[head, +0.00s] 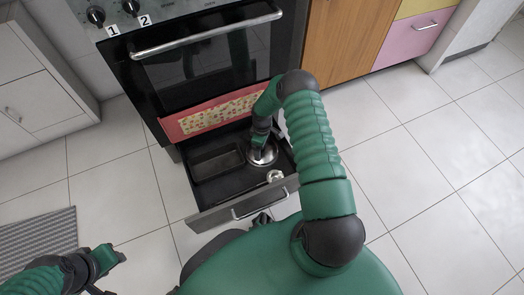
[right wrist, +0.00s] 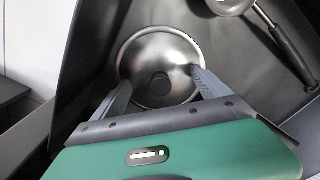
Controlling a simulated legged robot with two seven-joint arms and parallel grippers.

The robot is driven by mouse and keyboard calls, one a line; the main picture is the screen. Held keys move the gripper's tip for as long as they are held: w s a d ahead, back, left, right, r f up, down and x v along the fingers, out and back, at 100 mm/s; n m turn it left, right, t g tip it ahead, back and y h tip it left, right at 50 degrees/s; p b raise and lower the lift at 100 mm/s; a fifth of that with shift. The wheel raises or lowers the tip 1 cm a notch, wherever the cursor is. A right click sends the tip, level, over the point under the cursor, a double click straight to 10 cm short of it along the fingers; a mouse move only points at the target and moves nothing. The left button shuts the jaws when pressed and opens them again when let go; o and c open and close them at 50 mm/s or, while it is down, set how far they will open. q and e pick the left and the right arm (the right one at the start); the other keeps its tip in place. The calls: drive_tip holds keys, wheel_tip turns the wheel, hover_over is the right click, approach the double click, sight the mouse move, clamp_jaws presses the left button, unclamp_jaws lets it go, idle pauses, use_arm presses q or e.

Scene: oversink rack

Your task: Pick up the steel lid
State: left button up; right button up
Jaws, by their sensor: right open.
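The steel lid (head: 269,157) is a round, shiny disc in the open drawer under the oven. It also shows in the right wrist view (right wrist: 160,50), with a dark round spot near its centre. My right gripper (head: 258,146) reaches down into the drawer over the lid and hides part of it. In the right wrist view the fingers of my right gripper (right wrist: 162,82) are spread, one at each side of the lid. Whether they touch the lid cannot be told. My left gripper (head: 118,256) is low at the left, over the floor, far from the drawer.
The drawer (head: 240,202) also holds a dark rectangular pan (head: 216,162) at left and a steel utensil (head: 274,176) near the front; its handle (right wrist: 285,42) shows in the wrist view. The oven (head: 205,60) stands above. Tiled floor is clear at right.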

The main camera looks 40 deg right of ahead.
drive_tip(key=c, duration=1)
drive_tip(key=shift+s, duration=0.15)
clamp_jaws()
drive_tip(key=shift+a, duration=0.1)
